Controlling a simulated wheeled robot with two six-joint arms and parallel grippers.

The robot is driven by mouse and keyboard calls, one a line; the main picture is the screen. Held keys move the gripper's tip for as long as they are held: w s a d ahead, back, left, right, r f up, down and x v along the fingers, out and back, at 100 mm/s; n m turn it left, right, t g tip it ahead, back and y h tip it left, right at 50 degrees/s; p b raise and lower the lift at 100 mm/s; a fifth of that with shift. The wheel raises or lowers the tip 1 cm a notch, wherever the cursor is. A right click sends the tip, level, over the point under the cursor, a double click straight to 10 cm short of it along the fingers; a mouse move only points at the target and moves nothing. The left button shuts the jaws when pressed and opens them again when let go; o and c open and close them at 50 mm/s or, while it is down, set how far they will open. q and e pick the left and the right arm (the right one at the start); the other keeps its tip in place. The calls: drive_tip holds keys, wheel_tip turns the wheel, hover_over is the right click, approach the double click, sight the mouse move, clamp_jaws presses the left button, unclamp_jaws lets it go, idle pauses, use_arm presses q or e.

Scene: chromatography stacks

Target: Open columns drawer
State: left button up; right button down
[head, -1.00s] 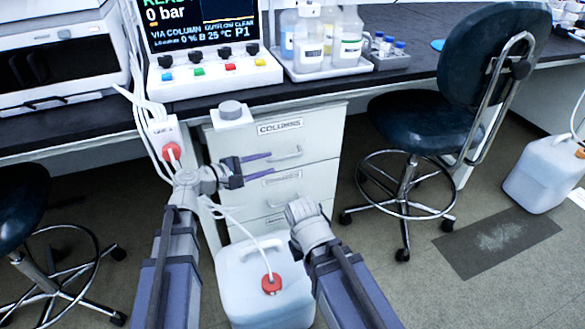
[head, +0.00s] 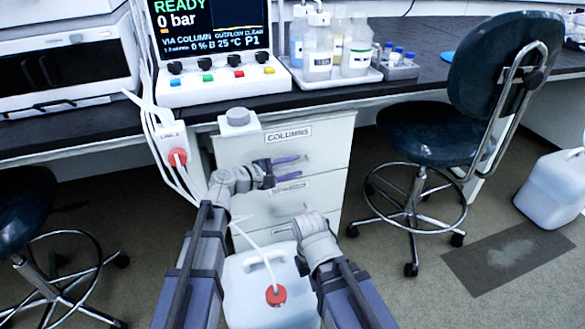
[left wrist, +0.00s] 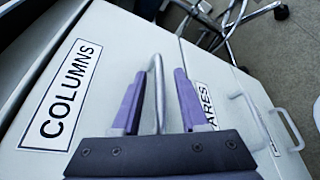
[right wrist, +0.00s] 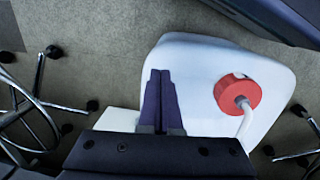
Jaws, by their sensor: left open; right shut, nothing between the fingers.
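The columns drawer (head: 240,150) is the top drawer of a white cabinet, with a "COLUMNS" label (head: 288,134). Its front looks flush with the cabinet. My left gripper (head: 299,166) is in front of it, open. In the left wrist view, the bar handle (left wrist: 157,90) stands between the two open purple fingers (left wrist: 160,95); I cannot tell whether they touch it. The drawer front also shows there (left wrist: 105,100). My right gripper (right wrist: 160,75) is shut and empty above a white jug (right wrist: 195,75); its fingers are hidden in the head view.
More drawers (head: 290,200) lie below. The white jug with a red cap (head: 276,294) stands on the floor before the cabinet. A dark swivel chair (head: 440,130) is to the right, another stool (head: 25,210) to the left. The dark bench top (head: 420,75) overhangs the drawers.

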use_arm(q)
clamp_jaws()
idle(0.3)
idle(1.1)
